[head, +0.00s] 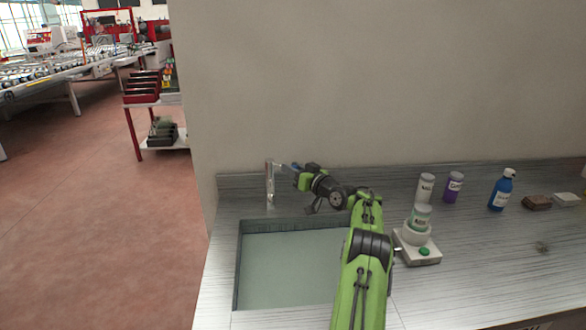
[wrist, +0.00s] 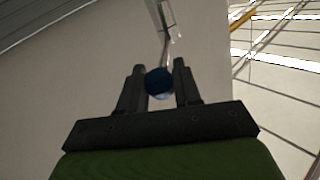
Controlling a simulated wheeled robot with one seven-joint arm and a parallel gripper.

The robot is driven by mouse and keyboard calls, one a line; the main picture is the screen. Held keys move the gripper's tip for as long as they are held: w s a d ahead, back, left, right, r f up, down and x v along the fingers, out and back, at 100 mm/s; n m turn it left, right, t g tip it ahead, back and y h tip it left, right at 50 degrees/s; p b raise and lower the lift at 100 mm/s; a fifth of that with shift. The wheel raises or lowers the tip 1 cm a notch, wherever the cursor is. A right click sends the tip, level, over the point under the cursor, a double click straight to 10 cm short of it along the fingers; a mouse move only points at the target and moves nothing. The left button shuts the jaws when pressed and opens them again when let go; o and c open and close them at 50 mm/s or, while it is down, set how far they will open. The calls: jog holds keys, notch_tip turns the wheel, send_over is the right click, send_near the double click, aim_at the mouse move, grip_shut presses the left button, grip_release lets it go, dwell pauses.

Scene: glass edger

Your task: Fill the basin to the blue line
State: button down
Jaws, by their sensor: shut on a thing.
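The basin (head: 237,275) is sunk in the left end of the metal counter. A flat pale green surface shows inside it below dark side walls; I cannot tell for sure whether it is water, and I make out no blue line. The tap (head: 270,185) stands upright at the basin's back edge. My gripper (head: 292,168) is just right of the tap's top. In the wrist view my gripper (wrist: 160,85) is shut on a round blue knob (wrist: 159,82), which sits between the two fingers. My arm hides the basin's right side.
Right of my arm, a white device (head: 420,254) with a green button holds a jar. Behind it stand a white can (head: 426,187), a purple can (head: 453,187) and a blue bottle (head: 502,190). A brown block (head: 537,202) lies farther right. The wall is close behind.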

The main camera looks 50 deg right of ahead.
jog(key=shift+r, duration=0.25)
jog(key=c, duration=1.1)
grip_release()
jog(key=shift+c, duration=0.2)
jog(key=o, duration=0.4)
jog(key=shift+d+f, duration=0.1)
jog(key=shift+f, duration=0.05)
jog(key=shift+c, duration=0.2)
jog(key=s+a+b, duration=0.1)
jog(key=s, duration=1.4)
jog(key=shift+s+a+b, duration=0.35)
